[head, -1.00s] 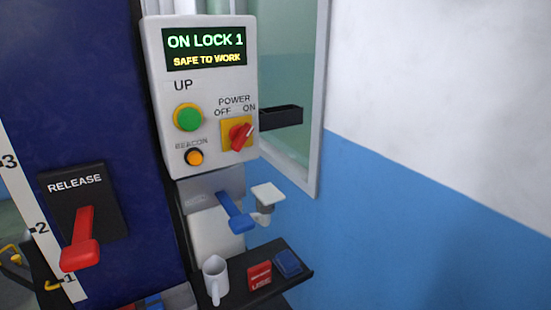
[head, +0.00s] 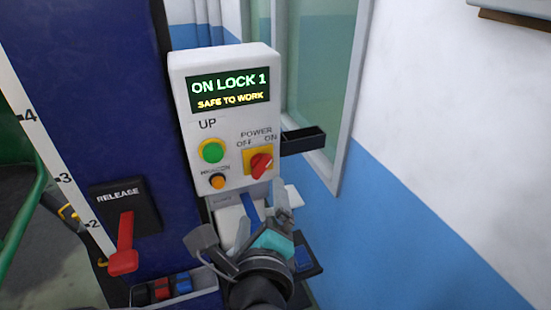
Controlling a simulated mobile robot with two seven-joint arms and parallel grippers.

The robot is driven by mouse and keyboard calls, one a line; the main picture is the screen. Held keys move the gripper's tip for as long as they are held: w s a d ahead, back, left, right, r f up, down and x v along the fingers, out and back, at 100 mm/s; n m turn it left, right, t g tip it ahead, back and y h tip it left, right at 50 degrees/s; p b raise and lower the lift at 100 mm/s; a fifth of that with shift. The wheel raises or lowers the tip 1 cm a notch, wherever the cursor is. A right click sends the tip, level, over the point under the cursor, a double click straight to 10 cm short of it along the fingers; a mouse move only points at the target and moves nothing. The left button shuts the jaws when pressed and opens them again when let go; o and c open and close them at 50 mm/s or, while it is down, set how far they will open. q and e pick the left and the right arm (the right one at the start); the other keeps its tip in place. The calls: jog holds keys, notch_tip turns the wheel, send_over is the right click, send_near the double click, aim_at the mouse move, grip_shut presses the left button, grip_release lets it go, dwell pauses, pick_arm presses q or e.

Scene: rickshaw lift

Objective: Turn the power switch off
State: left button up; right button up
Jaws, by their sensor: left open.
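The power switch (head: 261,164) is a red knob on a yellow plate, on the grey-white control box (head: 226,118). The display (head: 228,93) reads "ON LOCK 1" and "SAFE TO WORK". My left gripper (head: 263,218) is open below the control box, under the switch and apart from it. Its fingers point up, and it hides part of the blue lever and the shelf behind. My right gripper is not in view.
A green UP button (head: 211,151) and an orange beacon button (head: 218,181) sit left of the switch. A black open holder (head: 303,141) juts out to its right. A red release lever (head: 124,245) is at the left. A dark shelf (head: 313,262) is below.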

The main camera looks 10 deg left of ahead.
aim_at(260, 169)
pick_arm(q)
jog(key=p+x, duration=0.1)
jog(key=x, duration=1.4)
jog(key=shift+s+a+f, duration=0.1)
jog(key=shift+a, duration=0.05)
jog(key=shift+c, duration=0.2)
jog(key=c, duration=1.2)
